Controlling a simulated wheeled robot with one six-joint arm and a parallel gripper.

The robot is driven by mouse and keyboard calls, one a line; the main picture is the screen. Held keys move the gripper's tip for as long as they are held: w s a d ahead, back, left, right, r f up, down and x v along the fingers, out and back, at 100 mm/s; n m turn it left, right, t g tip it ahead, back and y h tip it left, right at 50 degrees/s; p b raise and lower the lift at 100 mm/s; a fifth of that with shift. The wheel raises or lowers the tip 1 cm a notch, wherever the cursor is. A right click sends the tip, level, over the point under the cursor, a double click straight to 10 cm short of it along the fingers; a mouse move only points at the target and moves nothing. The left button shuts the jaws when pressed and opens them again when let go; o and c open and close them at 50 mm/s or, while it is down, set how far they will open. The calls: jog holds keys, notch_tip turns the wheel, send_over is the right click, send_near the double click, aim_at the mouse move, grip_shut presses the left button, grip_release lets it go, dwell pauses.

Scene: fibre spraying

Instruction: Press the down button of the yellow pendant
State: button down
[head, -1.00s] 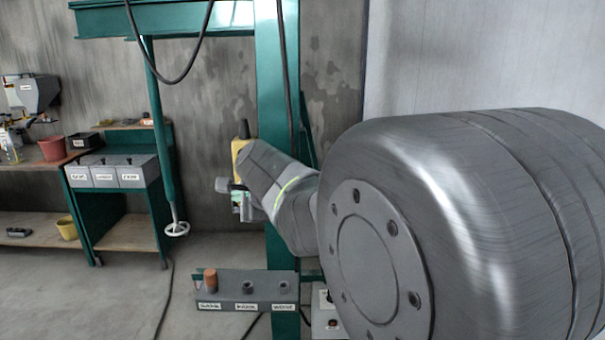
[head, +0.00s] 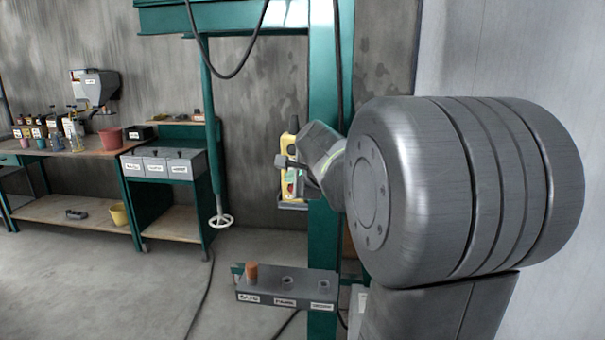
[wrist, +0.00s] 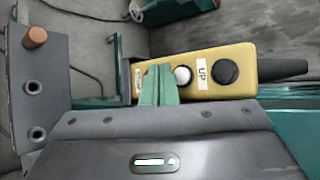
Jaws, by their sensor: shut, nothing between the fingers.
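The yellow pendant (head: 292,180) hangs beside the green post in the head view. In the wrist view the pendant (wrist: 245,62) lies across the picture, with a black button (wrist: 225,71), an "UP" label (wrist: 204,73) and a white button (wrist: 183,75). Another label (wrist: 138,82) at its left end is too small to read surely. My gripper (wrist: 159,84) is shut and empty, its green fingers in front of the pendant between that label and the white button. They hide that part of the face; I cannot tell whether they touch it. The down button is not clearly identifiable.
The green post (head: 331,90) stands close behind my arm. A grey holder (head: 287,284) with an orange-brown plug (head: 251,271) is below the pendant. A bench (head: 75,155) with bottles stands far left; floor between is mostly clear.

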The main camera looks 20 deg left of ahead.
jog(key=shift+w+a, duration=0.15)
jog(key=shift+w, duration=0.6)
jog(key=shift+w, duration=0.1)
dwell(1.5)
jog(key=shift+w+a, duration=0.1)
jog(key=shift+w, duration=0.15)
jog(key=shift+w+a, duration=0.15)
jog(key=shift+w, duration=0.45)
dwell(0.8)
dwell(0.3)
jog(key=shift+s+d, duration=0.25)
jog(key=shift+s, duration=0.7)
jog(key=s, duration=0.2)
jog(key=s+d+p, duration=0.1)
jog(key=s, duration=0.2)
jog(key=shift+d, duration=0.1)
